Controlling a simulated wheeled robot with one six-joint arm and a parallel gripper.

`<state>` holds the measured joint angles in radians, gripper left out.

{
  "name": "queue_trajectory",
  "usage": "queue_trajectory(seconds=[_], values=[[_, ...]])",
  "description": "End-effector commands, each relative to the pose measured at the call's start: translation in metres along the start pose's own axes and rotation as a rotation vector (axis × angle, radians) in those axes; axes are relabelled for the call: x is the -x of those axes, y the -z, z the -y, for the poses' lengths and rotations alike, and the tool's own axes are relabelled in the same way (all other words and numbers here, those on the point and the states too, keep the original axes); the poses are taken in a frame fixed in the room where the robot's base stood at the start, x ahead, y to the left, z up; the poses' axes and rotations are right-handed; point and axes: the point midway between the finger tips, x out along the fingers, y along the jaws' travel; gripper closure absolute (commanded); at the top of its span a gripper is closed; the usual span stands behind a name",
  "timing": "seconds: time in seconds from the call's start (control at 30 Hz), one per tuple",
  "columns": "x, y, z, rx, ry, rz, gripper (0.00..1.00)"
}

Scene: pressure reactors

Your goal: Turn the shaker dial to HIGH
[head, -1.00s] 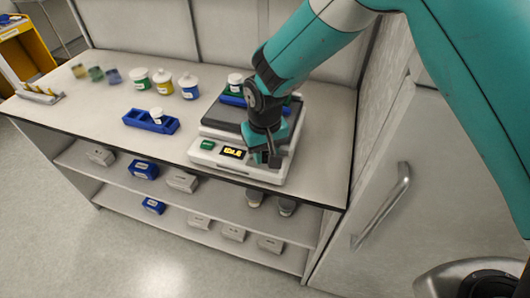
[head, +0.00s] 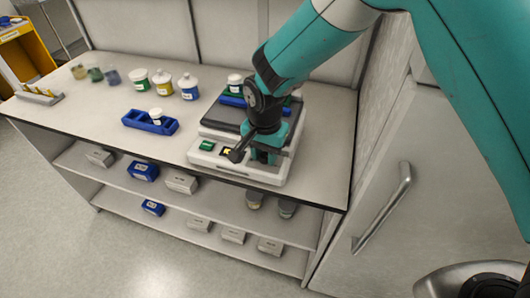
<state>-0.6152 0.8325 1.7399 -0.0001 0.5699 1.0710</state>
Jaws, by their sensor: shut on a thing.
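The shaker (head: 203,157) stands on the bench, with a white base and a dark platform (head: 222,117). Its front panel has a green button (head: 206,145) at the left and a small yellow-lit display (head: 226,152). A dark part of my gripper covers most of the display, so I cannot read it. My gripper (head: 265,160) points down at the right part of the front panel and is shut. The shaker dial is hidden behind it, at the place where the jaws close. I cannot see the dial's pointer or its markings.
A blue rack (head: 133,119) with a white-capped vial stands left of the shaker. Several labelled jars (head: 163,82) stand behind it. Grey and blue boxes lie on the shelves below. A cabinet with a handle (head: 384,208) is at the right.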

Motion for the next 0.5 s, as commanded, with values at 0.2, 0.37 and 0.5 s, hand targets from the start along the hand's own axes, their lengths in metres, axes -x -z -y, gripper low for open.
queue_trajectory(seconds=[0.2, 0.37, 0.5], values=[[0.0019, 0.0007, 0.0014, -0.05, 0.005, -0.003, 0.92], [0.0019, 0.0008, 0.0014, -0.062, 0.005, -0.003, 0.92], [0.0019, 0.0008, 0.0014, -0.063, 0.005, -0.003, 0.92]])
